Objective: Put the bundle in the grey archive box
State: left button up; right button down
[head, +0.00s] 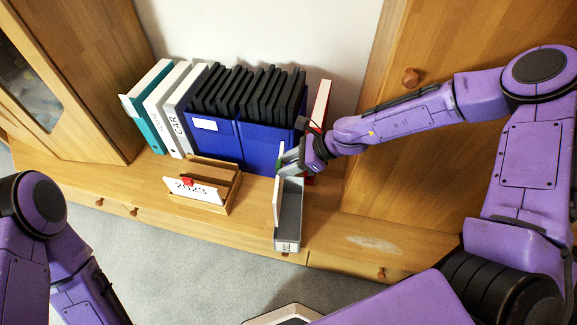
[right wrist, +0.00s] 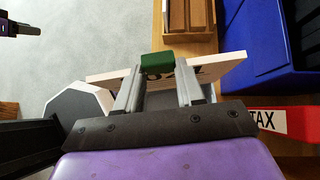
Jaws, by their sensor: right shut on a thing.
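My right gripper (head: 287,160) is shut on a white bundle (head: 278,203) with a green clip. In the right wrist view the green clip (right wrist: 158,64) sits between the fingertips (right wrist: 158,82), and the white bundle (right wrist: 222,68) spreads out to both sides below it. The grey archive box (head: 290,222) stands on the wooden ledge with a white label on its front. The bundle stands upright along the box's left side; I cannot tell whether its lower edge is inside the box. My left gripper is out of view.
A wooden box (head: 228,198) holds a white "2023" bundle (head: 190,188) with a red clip. A blue box (head: 225,146) of black folders stands behind, with binders (head: 172,112) to its left. A red binder (head: 320,103) is on the right. The ledge right of the grey box is clear.

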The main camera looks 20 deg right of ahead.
jog(key=shift+s+d+r, duration=0.1)
jog(key=shift+s+r, duration=0.1)
notch_tip(320, 180, down, 5)
jog(key=b, duration=0.2)
jog(key=shift+d+b, duration=0.1)
jog(key=shift+b, duration=0.25)
jog(key=shift+r, duration=0.1)
dwell(0.3)
jog(key=shift+p, duration=0.3)
dwell(0.5)
